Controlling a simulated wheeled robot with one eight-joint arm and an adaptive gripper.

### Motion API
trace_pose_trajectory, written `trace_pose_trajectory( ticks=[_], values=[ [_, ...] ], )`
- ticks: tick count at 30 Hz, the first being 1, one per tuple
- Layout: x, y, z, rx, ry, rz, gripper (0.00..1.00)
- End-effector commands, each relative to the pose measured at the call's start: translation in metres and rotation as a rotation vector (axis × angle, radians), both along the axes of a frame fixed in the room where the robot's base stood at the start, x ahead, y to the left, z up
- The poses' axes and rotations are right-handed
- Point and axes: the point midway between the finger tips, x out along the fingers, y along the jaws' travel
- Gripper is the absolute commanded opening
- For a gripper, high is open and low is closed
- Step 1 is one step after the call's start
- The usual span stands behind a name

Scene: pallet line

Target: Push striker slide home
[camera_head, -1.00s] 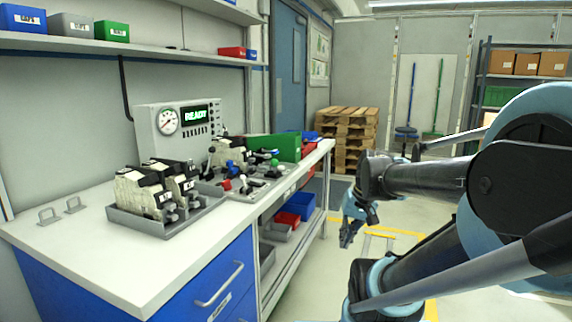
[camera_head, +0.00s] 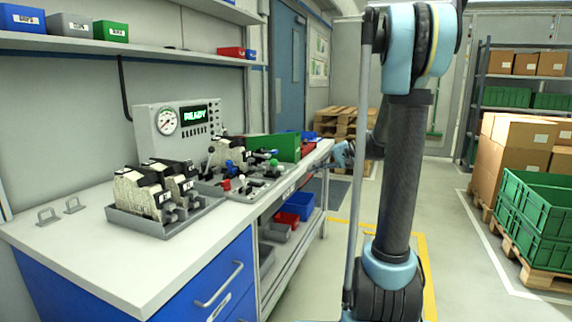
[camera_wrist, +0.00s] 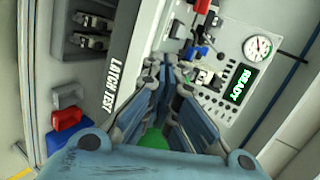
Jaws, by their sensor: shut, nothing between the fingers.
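In the head view the latch test fixture stands on the bench, with a cream-and-black latch (camera_head: 224,152) at its back. Small levers with a blue knob (camera_head: 231,166), a red knob (camera_head: 226,185) and a green knob (camera_head: 274,162) are in front. I cannot make out the striker slide among these parts. My gripper (camera_wrist: 168,68) is shut and empty in the wrist view, apart from the fixture and pointing toward the bench. In the head view my gripper is partly hidden by my arm, by the bench's right end.
A grey tray (camera_head: 135,222) with several latches sits at the bench's front left. A panel (camera_head: 170,140) with a gauge and a READY display stands behind. A green bin (camera_head: 286,148) is at the bench's far end. Green crates (camera_head: 540,205) stand at right.

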Motion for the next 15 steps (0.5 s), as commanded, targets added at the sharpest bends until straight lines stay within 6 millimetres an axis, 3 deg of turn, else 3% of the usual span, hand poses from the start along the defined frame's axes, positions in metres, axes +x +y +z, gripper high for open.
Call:
trace_pose_trajectory(
  ticks=[1, 6, 15],
  values=[
    [0.016, -0.003, 0.002, 0.039, -0.004, -0.002, 0.0],
    [0.057, -0.01, 0.012, 0.169, -0.02, 0.0, 0.0],
    [0.091, -0.021, 0.017, 0.289, -0.04, 0.005, 0.0]
  ],
)
